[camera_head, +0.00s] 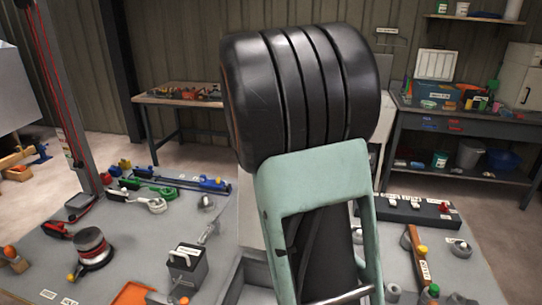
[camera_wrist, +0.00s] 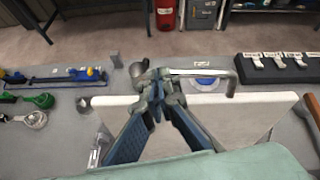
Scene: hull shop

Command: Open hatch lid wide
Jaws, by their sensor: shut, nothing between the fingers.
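The hatch lid (camera_wrist: 255,112) appears to be the pale flat panel across the middle of the wrist view. A bent metal bar (camera_wrist: 205,73), apparently its handle, stands above its far edge. My gripper (camera_wrist: 152,88) is shut and empty, with its tips beside the left end of this bar; I cannot tell whether they touch it. My gripper and forearm hide much of the panel, and its tilt is hard to judge. In the head view my own arm covers the centre and hides the gripper. A pale panel edge (camera_head: 250,215), possibly the lid, shows left of the arm.
A black switch strip (camera_wrist: 277,66) lies on the bench to the right. A blue-ended tool (camera_wrist: 85,74) and a green-handled tool (camera_wrist: 35,102) lie left. A grey box with a handle (camera_head: 187,268) and a dark reel (camera_head: 92,247) stand on the bench at left.

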